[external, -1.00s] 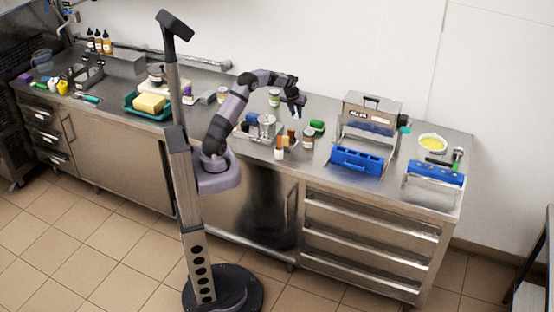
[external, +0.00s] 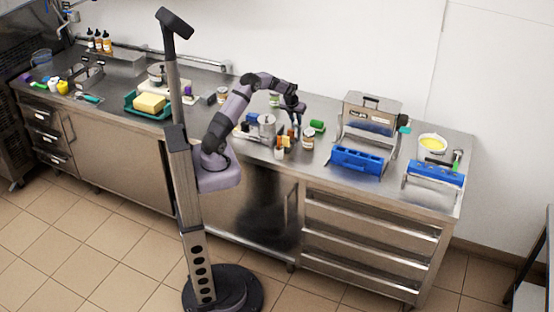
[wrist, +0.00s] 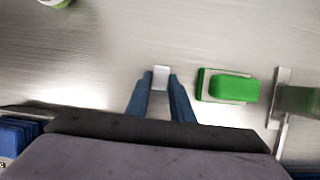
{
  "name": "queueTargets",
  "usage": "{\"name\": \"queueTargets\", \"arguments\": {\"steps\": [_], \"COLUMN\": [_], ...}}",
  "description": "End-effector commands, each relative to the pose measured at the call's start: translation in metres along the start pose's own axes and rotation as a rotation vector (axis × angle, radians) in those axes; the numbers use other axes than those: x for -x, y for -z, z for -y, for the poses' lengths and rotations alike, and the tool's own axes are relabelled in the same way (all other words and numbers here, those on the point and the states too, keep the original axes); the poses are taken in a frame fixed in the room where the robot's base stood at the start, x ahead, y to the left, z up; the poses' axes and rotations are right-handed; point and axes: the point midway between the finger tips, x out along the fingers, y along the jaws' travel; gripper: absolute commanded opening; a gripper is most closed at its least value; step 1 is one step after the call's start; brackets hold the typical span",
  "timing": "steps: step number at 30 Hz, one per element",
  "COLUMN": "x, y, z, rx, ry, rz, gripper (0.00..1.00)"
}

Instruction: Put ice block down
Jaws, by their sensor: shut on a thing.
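My gripper (external: 296,129) is low over the steel counter, among small jars in the external view. In the wrist view its two blue fingers (wrist: 160,92) are shut on a small pale, whitish block, the ice block (wrist: 161,76), which shows between the fingertips. I cannot tell whether the block touches the counter. The block cannot be made out in the external view.
A green block-like item (wrist: 233,88) lies just right of my fingers in the wrist view; it also shows in the external view (external: 317,125). A jar (external: 308,139) stands close by.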

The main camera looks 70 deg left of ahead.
Motion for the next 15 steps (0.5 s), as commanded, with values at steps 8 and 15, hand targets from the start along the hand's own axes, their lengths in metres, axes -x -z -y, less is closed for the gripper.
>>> {"name": "queueTargets", "arguments": {"steps": [8,15], "x": [-0.0008,0.0027], "y": [0.0004,-0.0013], "z": [0.0000,0.0000], "rx": [0.000,0.000], "ry": [0.000,0.000], "rz": [0.000,0.001], "gripper": [0.40,0.40]}}
